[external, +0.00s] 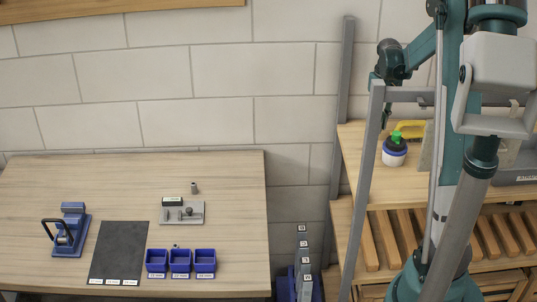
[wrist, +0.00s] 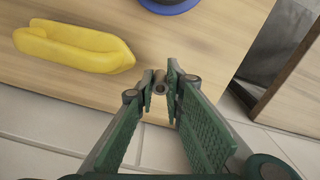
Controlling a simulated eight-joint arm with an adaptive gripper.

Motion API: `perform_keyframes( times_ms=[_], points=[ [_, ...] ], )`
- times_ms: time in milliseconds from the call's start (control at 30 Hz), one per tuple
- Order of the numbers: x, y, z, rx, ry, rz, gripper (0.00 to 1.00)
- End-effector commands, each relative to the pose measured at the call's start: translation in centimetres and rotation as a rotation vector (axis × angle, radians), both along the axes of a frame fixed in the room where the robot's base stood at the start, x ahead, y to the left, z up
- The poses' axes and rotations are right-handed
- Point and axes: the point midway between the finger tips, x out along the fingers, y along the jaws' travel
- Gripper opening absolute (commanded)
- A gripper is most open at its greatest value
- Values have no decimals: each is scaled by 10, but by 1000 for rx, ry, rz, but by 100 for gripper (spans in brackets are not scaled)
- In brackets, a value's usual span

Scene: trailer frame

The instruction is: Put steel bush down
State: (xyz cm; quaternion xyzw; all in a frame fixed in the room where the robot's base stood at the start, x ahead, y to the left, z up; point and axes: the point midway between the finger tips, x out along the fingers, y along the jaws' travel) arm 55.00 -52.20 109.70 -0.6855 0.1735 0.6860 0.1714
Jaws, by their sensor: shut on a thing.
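My gripper (wrist: 159,78) is shut on a small grey steel bush (wrist: 161,84), held between its fingertips in the wrist view. In the external view my gripper (external: 386,117) is small and partly hidden by a grey post, near the left end of the wooden shelf (external: 365,160). The bush cannot be made out there. In the wrist view the fingertips appear over the edge of a wooden surface (wrist: 215,40); their height above it is unclear. A small grey cylinder (external: 194,187) stands on the table (external: 120,175) at the left.
A yellow object (wrist: 75,48) and a round blue-rimmed thing (wrist: 170,6) lie near my gripper. A white-and-blue jar with a green top (external: 395,152) stands on the shelf. The table holds a grey fixture (external: 188,216), blue bins (external: 180,261), a dark mat (external: 118,250) and a blue press (external: 70,235).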

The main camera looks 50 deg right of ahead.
Motion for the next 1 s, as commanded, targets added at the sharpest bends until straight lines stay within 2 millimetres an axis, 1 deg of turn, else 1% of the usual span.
perform_keyframes(
  times_ms=[33,200,400,567,900,1000],
  points=[
    [1,-11,1,0,0,-3,0],
    [4,-42,0,0,0,-2,0],
    [8,-71,0,0,0,-1,0],
    [9,-81,0,0,0,-1,0],
    [9,-82,0,0,0,0,0],
    [10,-85,0,0,0,-1,0]
  ],
)
